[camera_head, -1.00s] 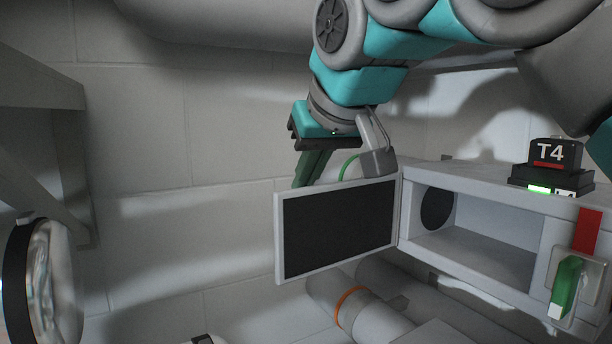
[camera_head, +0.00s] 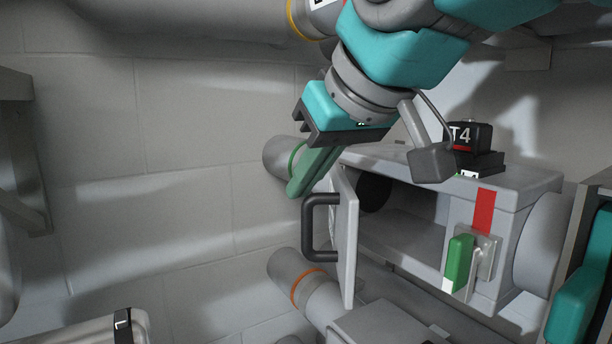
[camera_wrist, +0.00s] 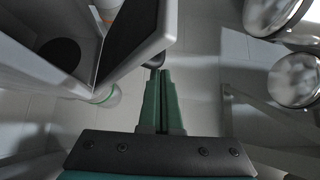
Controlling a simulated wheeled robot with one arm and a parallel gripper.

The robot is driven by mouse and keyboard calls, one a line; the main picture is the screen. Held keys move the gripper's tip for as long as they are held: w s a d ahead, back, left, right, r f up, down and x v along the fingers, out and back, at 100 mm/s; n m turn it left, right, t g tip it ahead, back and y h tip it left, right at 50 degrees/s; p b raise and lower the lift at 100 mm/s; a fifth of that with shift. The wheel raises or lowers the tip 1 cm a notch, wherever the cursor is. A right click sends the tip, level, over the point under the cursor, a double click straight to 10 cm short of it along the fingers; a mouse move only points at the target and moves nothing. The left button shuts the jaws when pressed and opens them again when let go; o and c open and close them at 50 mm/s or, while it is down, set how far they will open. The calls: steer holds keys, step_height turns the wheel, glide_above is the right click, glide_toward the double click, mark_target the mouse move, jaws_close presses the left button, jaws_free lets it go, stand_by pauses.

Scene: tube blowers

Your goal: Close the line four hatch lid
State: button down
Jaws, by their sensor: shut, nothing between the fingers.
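The hatch lid (camera_head: 347,240), a pale panel with a dark handle (camera_head: 312,228) on its outer face, stands partly open at the left side of the line four box (camera_head: 415,160). Its outer face is turned toward the left. The box opening shows a dark round port inside. My gripper (camera_head: 293,192) is shut and empty, its green fingers pointing down on the lid's outer side, above and left of the handle. In the wrist view the lid (camera_wrist: 142,35) is just left of my fingertips (camera_wrist: 160,75); whether they touch it is unclear.
A black T4 sign (camera_head: 468,138) sits on top of the box. A green latch lever (camera_head: 458,263) is on its front, below a red stripe. A pipe with an orange ring (camera_head: 308,287) lies below. The wall side at left is open.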

steer(key=d, duration=0.3)
steer(key=shift+s+d, duration=0.1)
steer(key=shift+d, duration=1.45)
glide_toward(334, 198)
steer(key=shift+w+d+r, duration=0.1)
steer(key=shift+w+d, duration=0.65)
steer(key=shift+d, duration=0.3)
